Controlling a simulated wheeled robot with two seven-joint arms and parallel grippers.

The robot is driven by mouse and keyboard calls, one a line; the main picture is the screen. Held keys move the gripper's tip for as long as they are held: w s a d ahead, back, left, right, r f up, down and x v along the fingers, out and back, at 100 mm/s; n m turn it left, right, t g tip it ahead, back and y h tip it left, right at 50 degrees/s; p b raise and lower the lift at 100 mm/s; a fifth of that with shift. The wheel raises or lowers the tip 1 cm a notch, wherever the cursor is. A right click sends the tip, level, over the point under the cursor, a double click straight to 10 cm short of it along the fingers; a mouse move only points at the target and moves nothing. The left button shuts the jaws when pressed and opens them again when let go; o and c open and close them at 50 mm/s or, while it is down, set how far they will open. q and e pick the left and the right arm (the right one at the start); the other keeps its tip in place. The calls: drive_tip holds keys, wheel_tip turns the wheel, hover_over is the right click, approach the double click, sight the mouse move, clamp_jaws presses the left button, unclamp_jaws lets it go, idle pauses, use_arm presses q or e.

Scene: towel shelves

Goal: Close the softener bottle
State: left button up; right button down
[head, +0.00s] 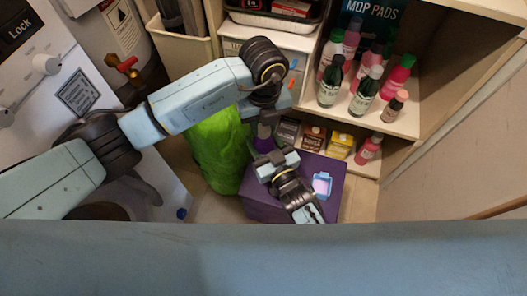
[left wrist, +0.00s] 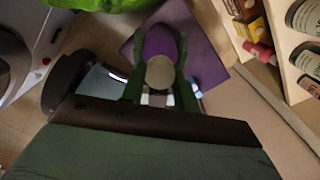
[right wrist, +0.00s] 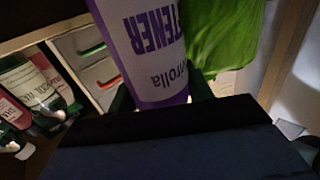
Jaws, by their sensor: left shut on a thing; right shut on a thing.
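The softener bottle (head: 263,140) is purple with a white label. It is above a purple box, and its label fills the top of the right wrist view (right wrist: 155,45). My right gripper (head: 275,163) is shut on the bottle's body, with its fingers on either side in the right wrist view. My left gripper (head: 263,112) is over the top of the bottle. In the left wrist view its fingers are closed around a pale round cap (left wrist: 160,72), in line with the purple bottle (left wrist: 160,42). The seam between cap and bottle is hidden, so I cannot tell how the cap sits.
The purple box (head: 262,208) stands below, with a light-blue open container (head: 321,185) on it. A bright green bag (head: 215,150) is close on the left. Shelves on the right hold several bottles (head: 365,90) and small boxes (head: 340,145). A white washer (head: 45,75) stands far left.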

use_arm(q)
drive_tip(key=shift+m, duration=0.7)
drive_tip(key=o, duration=1.1)
drive_tip(key=shift+r, duration=2.3)
drive_tip(key=shift+c, duration=0.4)
